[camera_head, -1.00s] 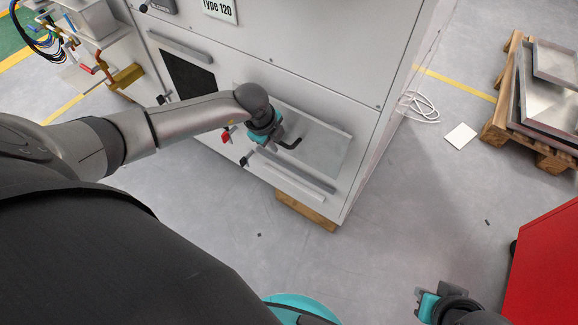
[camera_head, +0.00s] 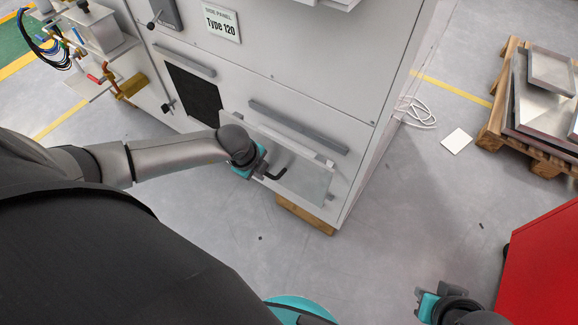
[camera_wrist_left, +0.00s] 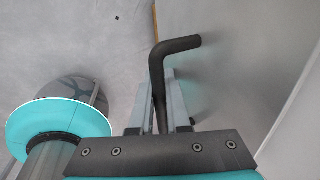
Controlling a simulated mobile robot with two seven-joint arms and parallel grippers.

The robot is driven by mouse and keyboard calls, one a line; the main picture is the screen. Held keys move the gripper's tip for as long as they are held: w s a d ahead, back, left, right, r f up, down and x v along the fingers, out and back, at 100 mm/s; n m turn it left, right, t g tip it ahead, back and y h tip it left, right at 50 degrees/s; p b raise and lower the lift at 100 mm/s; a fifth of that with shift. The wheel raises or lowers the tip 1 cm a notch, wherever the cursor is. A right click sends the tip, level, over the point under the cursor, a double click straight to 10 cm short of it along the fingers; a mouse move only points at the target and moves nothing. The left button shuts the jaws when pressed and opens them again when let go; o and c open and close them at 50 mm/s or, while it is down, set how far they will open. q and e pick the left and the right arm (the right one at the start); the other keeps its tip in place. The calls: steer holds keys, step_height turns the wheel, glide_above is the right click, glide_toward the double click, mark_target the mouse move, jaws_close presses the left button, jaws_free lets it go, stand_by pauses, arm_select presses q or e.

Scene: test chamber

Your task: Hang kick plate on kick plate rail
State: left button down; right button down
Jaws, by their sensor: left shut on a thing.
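The kick plate (camera_head: 309,184) is a pale, thin metal sheet with a bent black handle. In the head view it is held tilted at the lower front of the white cabinet. My left gripper (camera_head: 262,170) is shut on the handle at the plate's left part. In the left wrist view the black handle (camera_wrist_left: 158,85) stands between the grey fingers, and the plate (camera_wrist_left: 235,60) fills the right side. The kick plate rail (camera_head: 298,127), a grey bar, shows on the cabinet above the plate. I cannot tell whether they touch. My right gripper (camera_head: 428,299) is at the bottom right, away from the plate.
The white cabinet (camera_head: 290,45) stands on a wooden block (camera_head: 305,214). A dark vent (camera_head: 194,95) is left of the rail. A pallet with metal panels (camera_head: 540,95) stands at right, a red cabinet (camera_head: 548,262) at lower right. Grey floor in front is clear.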

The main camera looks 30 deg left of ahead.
arm_select(q)
steer(key=s+p, duration=0.2)
steer(key=s, duration=0.1)
steer(key=shift+s+a, duration=0.15)
stand_by(0.5)
